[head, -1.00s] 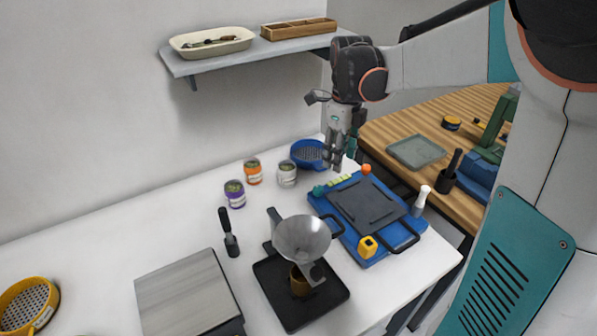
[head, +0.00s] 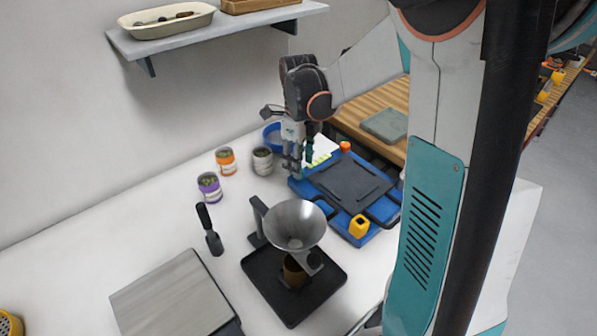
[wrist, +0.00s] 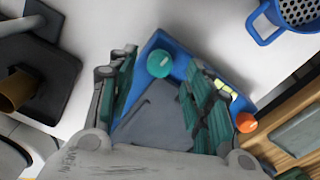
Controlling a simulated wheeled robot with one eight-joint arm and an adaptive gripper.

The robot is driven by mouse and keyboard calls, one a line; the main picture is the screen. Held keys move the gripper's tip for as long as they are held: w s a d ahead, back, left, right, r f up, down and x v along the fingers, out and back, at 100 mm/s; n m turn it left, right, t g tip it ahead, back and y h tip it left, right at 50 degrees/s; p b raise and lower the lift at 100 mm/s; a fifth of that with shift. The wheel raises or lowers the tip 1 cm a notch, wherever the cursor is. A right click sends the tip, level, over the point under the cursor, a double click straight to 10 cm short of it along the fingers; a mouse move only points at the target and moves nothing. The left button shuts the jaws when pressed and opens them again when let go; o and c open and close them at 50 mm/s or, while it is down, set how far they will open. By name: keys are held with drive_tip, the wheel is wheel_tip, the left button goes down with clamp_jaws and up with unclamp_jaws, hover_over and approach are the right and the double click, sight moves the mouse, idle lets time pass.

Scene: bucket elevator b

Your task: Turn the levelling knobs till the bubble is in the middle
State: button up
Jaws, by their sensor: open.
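The levelling stand is a blue base (head: 360,238) with a dark grey plate (head: 345,185) on it. An orange knob (head: 345,147) is at its back corner and a yellow knob (head: 359,226) at its front corner. A teal knob (wrist: 159,63) sits at its left corner. A yellow-green strip (head: 318,160) lies along the back left edge; I cannot make out a bubble. My gripper (head: 293,168) is open and points down over the teal knob. In the wrist view the knob shows between the fingertips, with no clear contact. The orange knob (wrist: 245,122) is right of the fingers.
Several cans, including a grey one (head: 262,160), and a blue sieve (head: 272,135) stand near the gripper. A metal funnel (head: 296,222) on a black tray (head: 300,305) is in front. A shelf (head: 215,35) hangs above at the back. White table between scraper (head: 210,235) and cans is clear.

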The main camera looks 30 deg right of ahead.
drive_tip(key=shift+f+b, duration=0.3)
drive_tip(key=shift+f, duration=1.05)
drive_tip(key=shift+c, duration=0.2)
drive_tip(key=c, duration=1)
drive_tip(key=shift+c, duration=0.2)
drive_tip(key=n+p, duration=0.1)
drive_tip(key=n, duration=0.3)
drive_tip(key=shift+n, duration=0.4)
drive_tip(key=o, duration=1.1)
